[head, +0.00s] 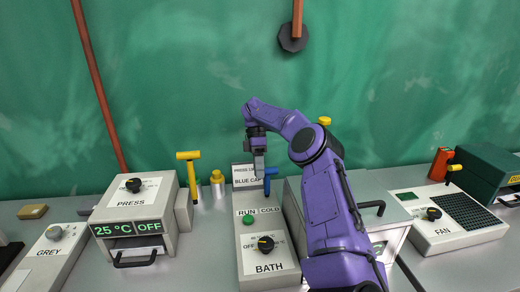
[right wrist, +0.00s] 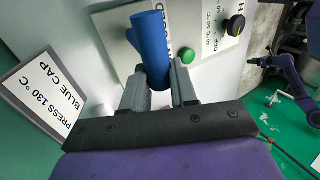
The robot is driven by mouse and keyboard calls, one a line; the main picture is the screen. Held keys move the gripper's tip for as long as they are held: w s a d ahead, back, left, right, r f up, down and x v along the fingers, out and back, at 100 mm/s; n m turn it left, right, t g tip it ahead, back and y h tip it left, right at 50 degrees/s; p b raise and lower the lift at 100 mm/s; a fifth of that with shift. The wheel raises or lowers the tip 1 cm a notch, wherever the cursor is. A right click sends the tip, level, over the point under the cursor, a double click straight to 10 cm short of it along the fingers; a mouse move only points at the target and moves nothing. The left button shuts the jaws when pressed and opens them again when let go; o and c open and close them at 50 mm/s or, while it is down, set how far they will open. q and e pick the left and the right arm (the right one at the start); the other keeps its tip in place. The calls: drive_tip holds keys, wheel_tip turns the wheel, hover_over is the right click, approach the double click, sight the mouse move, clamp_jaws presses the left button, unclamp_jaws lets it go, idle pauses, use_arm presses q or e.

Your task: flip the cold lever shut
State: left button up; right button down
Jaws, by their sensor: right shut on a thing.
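The cold lever is a blue handle (head: 268,180) standing at the back of the bath unit (head: 267,280), by the COLD label. In the right wrist view it is a thick blue cylinder (right wrist: 152,45), tilted in the picture. The lever's lower end and pivot are partly hidden. My left gripper does not show in the head view.
A green RUN button (head: 248,219) and black knob (head: 266,244) sit close by on the bath panel. A sign (head: 242,181) stands behind it.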

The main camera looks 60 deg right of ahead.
drive_tip(key=shift+s+f, duration=0.25)
drive_tip(key=shift+f, duration=0.3)
drive_tip(key=c, duration=0.9)
unclamp_jaws()
drive_tip(key=shift+w, duration=0.15)
drive_tip(key=shift+c, duration=0.2)
drive_tip(key=shift+w+d+f, duration=0.15)
drive_tip(key=shift+d, duration=0.1)
